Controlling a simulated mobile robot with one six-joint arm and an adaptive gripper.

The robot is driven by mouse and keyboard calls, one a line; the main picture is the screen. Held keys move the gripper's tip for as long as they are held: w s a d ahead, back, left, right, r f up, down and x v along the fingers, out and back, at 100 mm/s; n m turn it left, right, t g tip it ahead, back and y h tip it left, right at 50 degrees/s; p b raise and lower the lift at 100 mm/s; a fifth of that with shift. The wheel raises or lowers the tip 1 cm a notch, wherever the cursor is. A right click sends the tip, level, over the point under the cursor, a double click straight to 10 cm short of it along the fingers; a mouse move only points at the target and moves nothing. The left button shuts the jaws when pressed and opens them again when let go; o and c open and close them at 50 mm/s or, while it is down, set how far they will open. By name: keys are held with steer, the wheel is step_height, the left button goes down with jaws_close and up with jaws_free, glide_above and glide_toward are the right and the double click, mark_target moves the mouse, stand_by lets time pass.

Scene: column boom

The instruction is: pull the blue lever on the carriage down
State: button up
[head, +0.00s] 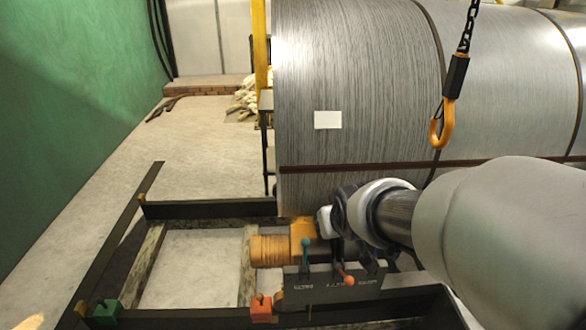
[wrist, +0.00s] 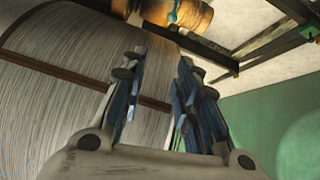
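The blue lever (head: 305,245) is a thin teal handle with a round knob, standing roughly upright at the left of the dark carriage panel (head: 335,292) in the head view. Its teal knob also shows at the top of the wrist view (wrist: 173,15), beyond my fingertips. My gripper (wrist: 160,68) is open, with a clear gap between its two fingers and nothing in it. In the head view it is partly hidden by my arm, and sits to the right of the blue lever. I see no contact with the lever.
An orange-red lever (head: 347,281) sits just right of the blue one. An orange drum (head: 270,250) lies at left. A large metal coil (head: 360,90) stands behind, and a yellow hook (head: 437,130) hangs on a chain. Dark frame rails (head: 210,208) surround the carriage.

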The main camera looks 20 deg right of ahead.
steer(key=w+d+f+t, duration=0.2)
steer(key=w+d+f, duration=0.5)
steer(key=w+d, duration=0.15)
steer(key=m+t+h, duration=0.2)
steer(key=t+h, duration=0.1)
steer(key=t, duration=0.1)
glide_toward(376, 251)
steer(key=w+a+r, duration=0.4)
steer(key=r, duration=0.3)
steer(key=s+f+m+t+h, duration=0.2)
steer(key=s+f+t+h, duration=0.1)
steer(key=s+f, duration=0.6)
steer(key=b+x, duration=0.4)
steer(key=x, duration=1.2)
steer(key=shift+d+r, duration=0.2)
steer(key=shift+d, duration=0.25)
steer(key=shift+c, duration=0.5)
jaws_close()
